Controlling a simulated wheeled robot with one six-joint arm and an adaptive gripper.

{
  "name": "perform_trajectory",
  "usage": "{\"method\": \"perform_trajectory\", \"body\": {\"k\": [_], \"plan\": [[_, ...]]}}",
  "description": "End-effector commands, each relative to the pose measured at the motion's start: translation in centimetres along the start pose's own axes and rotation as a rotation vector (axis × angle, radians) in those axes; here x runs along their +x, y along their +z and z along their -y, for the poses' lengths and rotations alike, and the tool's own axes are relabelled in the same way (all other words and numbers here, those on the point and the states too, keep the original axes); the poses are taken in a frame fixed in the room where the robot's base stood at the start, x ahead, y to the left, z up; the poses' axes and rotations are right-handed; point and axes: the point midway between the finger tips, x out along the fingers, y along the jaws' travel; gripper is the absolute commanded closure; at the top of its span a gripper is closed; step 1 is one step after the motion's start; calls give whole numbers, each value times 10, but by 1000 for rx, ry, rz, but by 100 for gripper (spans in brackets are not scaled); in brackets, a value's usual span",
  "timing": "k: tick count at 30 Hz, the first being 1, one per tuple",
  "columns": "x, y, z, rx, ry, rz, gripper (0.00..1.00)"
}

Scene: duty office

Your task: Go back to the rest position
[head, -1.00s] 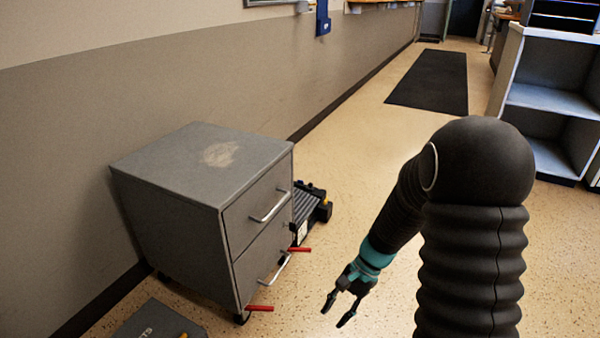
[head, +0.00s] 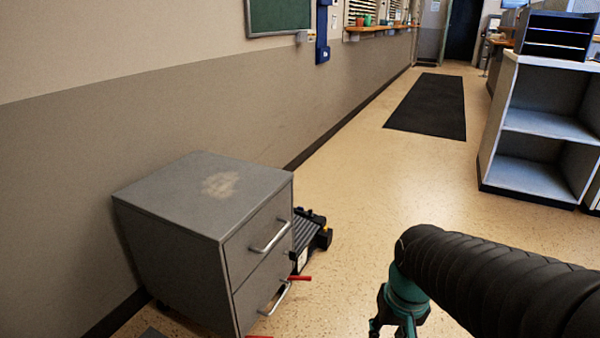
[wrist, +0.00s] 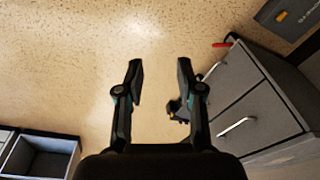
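My gripper (wrist: 160,78) is open and empty in the wrist view, its two dark fingers apart over bare speckled floor. In the head view my gripper (head: 392,328) hangs down at the bottom, right of the cabinet, with its fingertips cut off or unclear at the frame's edge. My black ribbed arm reaches in from the lower right. No object is between the fingers.
A grey two-drawer cabinet (head: 205,200) stands by the left wall, with red-handled items (head: 300,278) and a black device (head: 312,235) beside it. An open shelf unit (head: 540,130) stands right. A dark mat (head: 430,105) lies beyond. The middle floor is clear.

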Motion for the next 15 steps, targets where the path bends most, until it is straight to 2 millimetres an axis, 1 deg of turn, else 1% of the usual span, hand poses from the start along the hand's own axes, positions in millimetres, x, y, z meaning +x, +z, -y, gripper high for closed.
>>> {"method": "perform_trajectory", "body": {"k": [1,7,15], "plan": [[-12,4,-1,-13,9,-34,63],[-47,18,-4,-48,35,-152,63],[-93,30,0,-63,28,-312,63]]}}
